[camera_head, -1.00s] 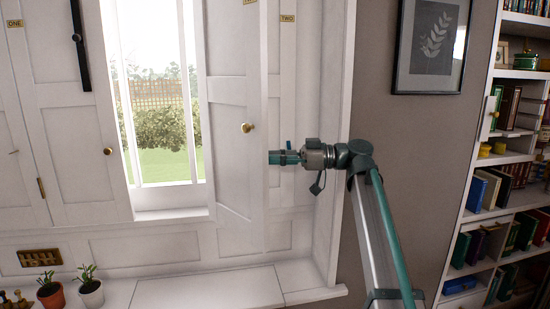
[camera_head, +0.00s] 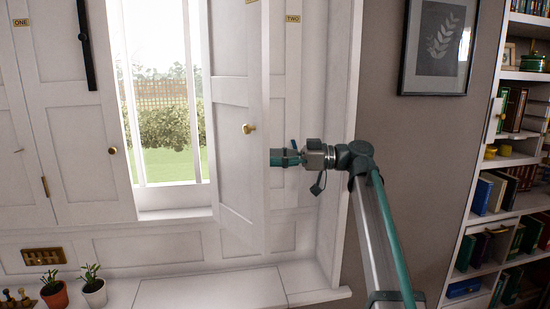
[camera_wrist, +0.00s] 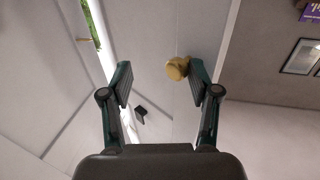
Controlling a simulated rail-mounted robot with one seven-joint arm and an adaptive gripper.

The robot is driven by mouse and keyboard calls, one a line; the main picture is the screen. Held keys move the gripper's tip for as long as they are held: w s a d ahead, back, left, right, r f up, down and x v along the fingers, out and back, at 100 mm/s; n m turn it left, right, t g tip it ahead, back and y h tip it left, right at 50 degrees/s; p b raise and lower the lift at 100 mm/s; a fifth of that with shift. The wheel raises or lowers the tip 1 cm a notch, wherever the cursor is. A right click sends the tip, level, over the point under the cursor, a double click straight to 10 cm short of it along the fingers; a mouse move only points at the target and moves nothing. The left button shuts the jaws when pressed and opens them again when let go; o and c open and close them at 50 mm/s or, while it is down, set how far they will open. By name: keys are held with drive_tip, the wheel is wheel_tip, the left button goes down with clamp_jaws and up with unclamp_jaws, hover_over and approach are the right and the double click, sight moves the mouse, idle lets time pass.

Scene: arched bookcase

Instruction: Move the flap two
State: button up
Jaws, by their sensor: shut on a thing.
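The white panelled flap (camera_head: 237,180) right of the window stands swung out at an angle, with a brass knob (camera_head: 249,128) on its face. My gripper (camera_head: 283,158) is at the flap's free right edge, at about knob height. In the wrist view, my gripper (camera_wrist: 160,78) has its two fingers on either side of the white flap, apart by its width. A brass knob (camera_wrist: 177,68) shows close to the right finger. The exact contact of the fingertips is hard to see.
The window (camera_head: 162,100) is left of the flap, and a left shutter (camera_head: 80,140) with a knob stands beyond it. Two potted plants (camera_head: 93,291) stand on the sill. A framed picture (camera_head: 436,45) and a bookcase (camera_head: 470,215) are at the right.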

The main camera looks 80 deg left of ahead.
drive_tip(key=shift+a, duration=0.15)
drive_tip(key=v, duration=1.2)
drive_tip(key=shift+f, duration=0.1)
